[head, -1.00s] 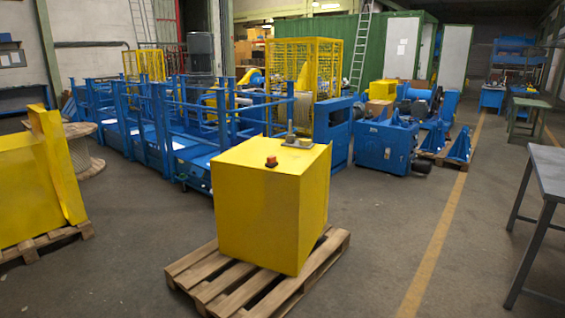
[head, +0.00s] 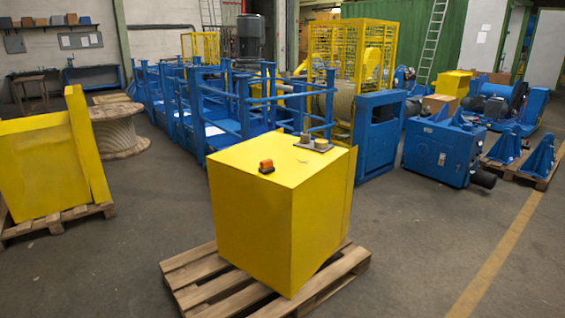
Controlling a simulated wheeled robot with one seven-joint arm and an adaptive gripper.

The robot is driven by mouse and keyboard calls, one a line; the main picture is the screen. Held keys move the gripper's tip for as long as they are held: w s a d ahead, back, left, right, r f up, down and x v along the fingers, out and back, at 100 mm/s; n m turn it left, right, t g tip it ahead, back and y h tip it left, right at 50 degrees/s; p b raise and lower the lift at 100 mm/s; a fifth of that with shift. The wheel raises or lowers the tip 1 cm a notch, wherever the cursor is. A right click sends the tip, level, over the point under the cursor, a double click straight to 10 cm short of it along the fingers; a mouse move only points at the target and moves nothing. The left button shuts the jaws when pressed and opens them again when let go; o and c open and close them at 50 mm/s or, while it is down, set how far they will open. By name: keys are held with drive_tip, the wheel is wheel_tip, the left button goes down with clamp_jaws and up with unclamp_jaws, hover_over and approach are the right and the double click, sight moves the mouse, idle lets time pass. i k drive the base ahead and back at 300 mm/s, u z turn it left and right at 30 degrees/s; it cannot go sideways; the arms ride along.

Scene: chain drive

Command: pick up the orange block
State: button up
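The orange block (head: 266,167) is small and lies on the top face of a large yellow box (head: 262,215), towards its left side. A grey metal part (head: 315,144) with a small post lies on the same top face, at the back right and apart from the block. The yellow box stands on a wooden pallet (head: 197,283) on the floor. My gripper is not in the head view.
Another yellow piece (head: 38,165) stands on a pallet at the left, with a wooden cable spool (head: 117,131) behind it. Blue railed machinery (head: 217,110) fills the space behind the box. Open floor (head: 430,230) lies to the right.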

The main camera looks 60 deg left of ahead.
sight(266, 167)
drive_tip(key=u, duration=0.35)
drive_tip(key=i, duration=1.45)
drive_tip(key=u, duration=1.55)
drive_tip(key=i, duration=0.8)
drive_tip(key=u, duration=0.95)
